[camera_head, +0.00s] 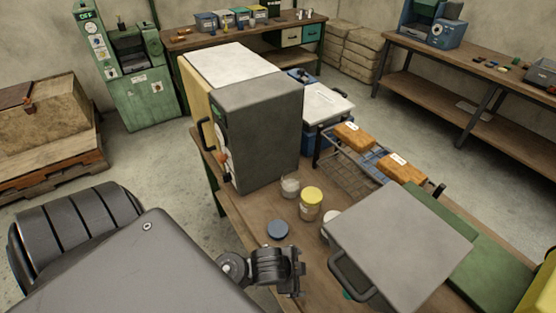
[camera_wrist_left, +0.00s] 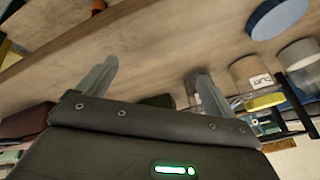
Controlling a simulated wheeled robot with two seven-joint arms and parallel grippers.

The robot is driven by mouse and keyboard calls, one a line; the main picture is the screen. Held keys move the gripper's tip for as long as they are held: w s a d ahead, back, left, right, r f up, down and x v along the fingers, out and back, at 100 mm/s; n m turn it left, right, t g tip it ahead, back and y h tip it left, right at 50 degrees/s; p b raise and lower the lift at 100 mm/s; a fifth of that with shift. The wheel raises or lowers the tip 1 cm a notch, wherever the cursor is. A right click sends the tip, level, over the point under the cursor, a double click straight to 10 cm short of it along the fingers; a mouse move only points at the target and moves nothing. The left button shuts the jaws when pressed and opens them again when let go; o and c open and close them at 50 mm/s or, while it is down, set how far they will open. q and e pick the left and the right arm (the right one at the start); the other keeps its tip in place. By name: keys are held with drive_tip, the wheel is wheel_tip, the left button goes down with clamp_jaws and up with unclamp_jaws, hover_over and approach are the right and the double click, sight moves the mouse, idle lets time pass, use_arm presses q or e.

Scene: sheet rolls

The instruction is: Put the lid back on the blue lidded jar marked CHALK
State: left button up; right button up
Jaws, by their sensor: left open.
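The round blue lid (camera_head: 278,229) lies flat and apart from the jars near the front edge of the brown workbench (camera_head: 245,213). It also shows at the top of the left wrist view (camera_wrist_left: 279,14). A small clear jar with pale contents (camera_head: 290,187) stands behind it; I cannot read a CHALK mark on it. Beside it stands a yellow-lidded jar (camera_head: 311,202), whose label shows in the left wrist view (camera_wrist_left: 250,75). My left gripper (camera_head: 296,272) is open and empty, in front of the blue lid. My right gripper is not in view.
A white-topped jar (camera_head: 329,224) is partly hidden by a grey box with a handle (camera_head: 400,235). A tall grey cabinet (camera_head: 265,130) stands left of the jars. A wire rack (camera_head: 345,160) holding orange packs stands behind. Bare bench surrounds the blue lid.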

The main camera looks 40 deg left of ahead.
use_arm(q)
drive_tip(key=w+r+m+h, duration=0.1)
drive_tip(key=w+r+m, duration=0.35)
drive_tip(key=m, duration=0.95)
drive_tip(key=a+m+g+y+p, duration=0.1)
drive_tip(key=a+m+y, duration=0.2)
drive_tip(key=a+m, duration=0.7)
drive_tip(key=a, duration=0.5)
drive_tip(key=shift+r+p, duration=0.3)
drive_tip(key=shift+r, duration=0.05)
drive_tip(key=b, duration=0.3)
hover_over(273, 235)
wheel_tip(273, 235, down, 5)
drive_tip(key=shift+s+r, duration=0.15)
drive_tip(key=shift+w+f, duration=0.25)
drive_tip(key=shift+f, duration=0.05)
